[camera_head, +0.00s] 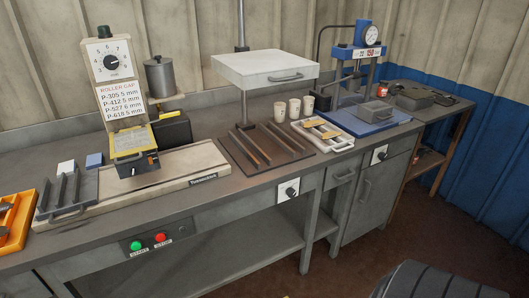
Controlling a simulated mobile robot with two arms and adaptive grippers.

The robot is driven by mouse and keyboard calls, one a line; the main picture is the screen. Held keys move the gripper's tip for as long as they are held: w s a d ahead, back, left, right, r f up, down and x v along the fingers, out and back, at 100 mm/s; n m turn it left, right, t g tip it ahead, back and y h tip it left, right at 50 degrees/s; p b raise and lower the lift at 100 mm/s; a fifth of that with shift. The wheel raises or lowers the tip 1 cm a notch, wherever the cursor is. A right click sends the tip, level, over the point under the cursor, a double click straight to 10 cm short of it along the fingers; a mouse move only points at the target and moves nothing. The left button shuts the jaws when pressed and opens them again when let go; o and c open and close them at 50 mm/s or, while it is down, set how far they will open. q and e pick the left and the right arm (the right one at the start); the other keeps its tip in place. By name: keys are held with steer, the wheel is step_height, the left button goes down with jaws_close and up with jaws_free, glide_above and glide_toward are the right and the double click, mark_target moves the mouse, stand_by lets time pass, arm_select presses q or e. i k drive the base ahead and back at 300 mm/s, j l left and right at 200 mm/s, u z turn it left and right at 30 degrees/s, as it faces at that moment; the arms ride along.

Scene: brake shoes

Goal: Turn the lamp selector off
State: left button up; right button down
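A white square plate with a black rotary knob (291,191) is on the bench's front edge, below the flat white hood (265,70) on a post. It looks like the lamp selector, but no label on it can be read and its pointer setting is too small to tell. A second similar knob plate (379,155) is farther right, above the cabinet door. Neither of my grippers is in view.
Green and red buttons (149,242) sit on the front panel at left. A roller machine with a dial (109,58), a dark rack (267,148), several cups and a blue press (365,55) stand on the bench.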

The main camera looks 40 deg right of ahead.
mark_target(291, 193)
steer(key=z, duration=1.6)
